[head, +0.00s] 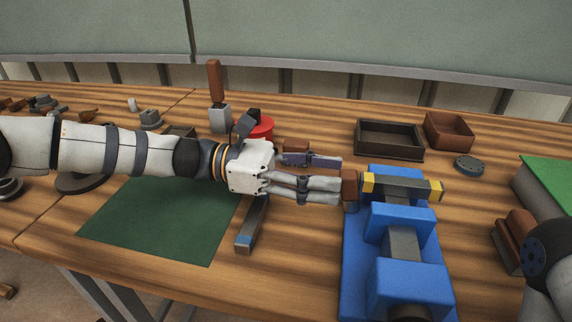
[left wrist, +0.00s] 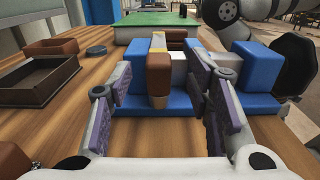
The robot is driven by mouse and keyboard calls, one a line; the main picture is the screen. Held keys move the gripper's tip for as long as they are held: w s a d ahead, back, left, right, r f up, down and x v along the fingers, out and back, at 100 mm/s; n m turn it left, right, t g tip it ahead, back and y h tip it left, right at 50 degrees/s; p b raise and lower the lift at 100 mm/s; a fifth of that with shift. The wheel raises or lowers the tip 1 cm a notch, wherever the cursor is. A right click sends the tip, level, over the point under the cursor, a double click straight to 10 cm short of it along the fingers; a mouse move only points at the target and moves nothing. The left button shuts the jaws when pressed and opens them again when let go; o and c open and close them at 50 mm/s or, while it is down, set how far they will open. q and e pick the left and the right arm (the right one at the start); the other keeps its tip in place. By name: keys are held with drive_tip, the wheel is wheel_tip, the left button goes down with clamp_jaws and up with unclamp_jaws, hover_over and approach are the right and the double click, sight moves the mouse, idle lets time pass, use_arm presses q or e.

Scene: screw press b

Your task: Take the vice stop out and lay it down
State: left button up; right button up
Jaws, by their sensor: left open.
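The blue vice (head: 405,285) stands at the right of the bench. A dark bar with yellow bands (head: 403,185) and a brown end block (head: 350,188) lies across its far end; I take this for the vice stop. In the left wrist view the brown end block (left wrist: 159,82) faces me in front of the blue vice (left wrist: 258,68), with yellow (left wrist: 158,41) behind it. My left gripper (head: 341,174) is open, its fingers pointing at the brown end. In the left wrist view the open fingers (left wrist: 158,92) are to either side of the block, without visible contact. My right gripper is not seen.
A green mat (head: 150,220) lies left of the vice, with a grey blue-ended bar (head: 251,228) at its right edge. A dark tray (head: 389,139), a brown box (head: 449,131) and a round disc (head: 469,165) are behind the vice. Most of the mat is bare.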

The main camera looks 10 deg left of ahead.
sight(349, 173)
use_arm(q)
drive_tip(key=shift+w+d, duration=0.1)
drive_tip(key=shift+d, duration=1.85)
drive_tip(key=c, duration=1)
clamp_jaws()
